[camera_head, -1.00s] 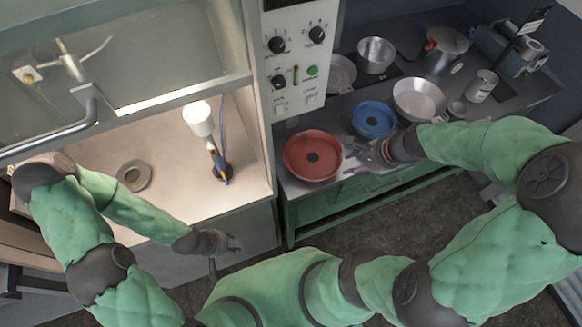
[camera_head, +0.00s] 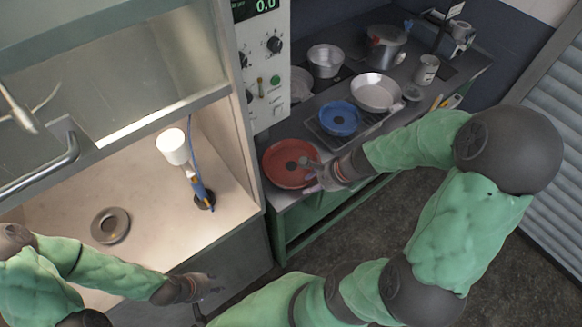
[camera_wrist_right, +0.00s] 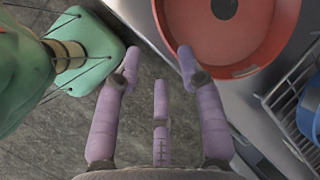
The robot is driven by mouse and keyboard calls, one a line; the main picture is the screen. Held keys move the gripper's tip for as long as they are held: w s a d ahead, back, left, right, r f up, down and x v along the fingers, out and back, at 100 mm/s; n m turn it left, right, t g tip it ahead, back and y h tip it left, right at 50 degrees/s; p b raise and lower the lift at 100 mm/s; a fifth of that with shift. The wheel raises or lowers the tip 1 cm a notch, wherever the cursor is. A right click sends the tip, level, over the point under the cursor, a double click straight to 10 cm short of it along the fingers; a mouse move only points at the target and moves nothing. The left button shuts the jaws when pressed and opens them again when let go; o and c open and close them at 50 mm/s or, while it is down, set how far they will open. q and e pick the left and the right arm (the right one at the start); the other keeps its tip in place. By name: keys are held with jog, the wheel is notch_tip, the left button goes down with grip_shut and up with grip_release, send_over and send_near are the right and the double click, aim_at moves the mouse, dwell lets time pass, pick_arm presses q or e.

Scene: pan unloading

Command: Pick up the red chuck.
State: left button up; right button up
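The red chuck (camera_head: 283,176) is a round, shallow red dish with a dark centre hole, lying on the dark counter in the head view. In the right wrist view its rim (camera_wrist_right: 187,22) is at the top right, beyond my fingertips. My right gripper (camera_head: 311,172) is at the chuck's right edge in the head view and overlaps it there. In the right wrist view the gripper (camera_wrist_right: 158,57) has its purple fingers spread with nothing between them. I cannot tell whether a finger touches the rim. My left gripper (camera_head: 212,285) is low, in front of the cabinet, away from the chuck; its fingers are too small to read.
A blue dish (camera_head: 339,119) on a rack stands behind the red chuck. Metal pans (camera_head: 376,93) and pots (camera_head: 325,61) crowd the counter behind. A control panel (camera_head: 262,70) rises at the left. The left bench holds a grey ring (camera_head: 110,226) and a white-topped tool (camera_head: 173,147).

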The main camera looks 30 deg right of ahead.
jog(key=b+x, duration=0.1)
jog(key=x, duration=0.1)
jog(key=b+x, duration=0.1)
jog(key=x, duration=0.2)
jog(key=shift+w+a+r, duration=0.15)
jog(key=shift+w+a, duration=0.1)
jog(key=shift+w, duration=0.1)
grip_shut()
jog(key=shift+r, duration=0.1)
